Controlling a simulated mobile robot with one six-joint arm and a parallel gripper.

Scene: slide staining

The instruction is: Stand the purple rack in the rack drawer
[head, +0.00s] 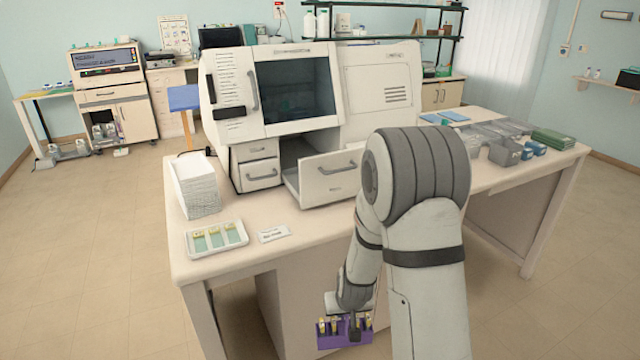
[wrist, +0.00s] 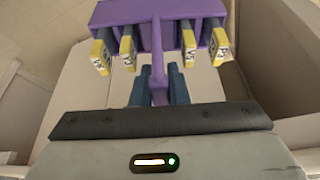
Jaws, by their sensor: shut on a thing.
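The purple rack (head: 345,343) hangs in my gripper (head: 354,322), low in front of the bench's near edge. In the wrist view the rack (wrist: 162,38) holds several slides with yellow labels, and the blue fingers of my gripper (wrist: 158,86) are shut on its purple handle. An open drawer (head: 328,177), which looks like the rack drawer, juts from the lower front of the white staining machine (head: 290,90). Its inside shows only in part, and my gripper and the rack are well below and in front of it.
The bench top (head: 240,283) carries a white stack (head: 195,187), a tray with green slides (head: 217,238) and a small labelled card (head: 274,234) left of the drawer. Boxes (head: 505,152) stand at the right. My arm hides part of the bench.

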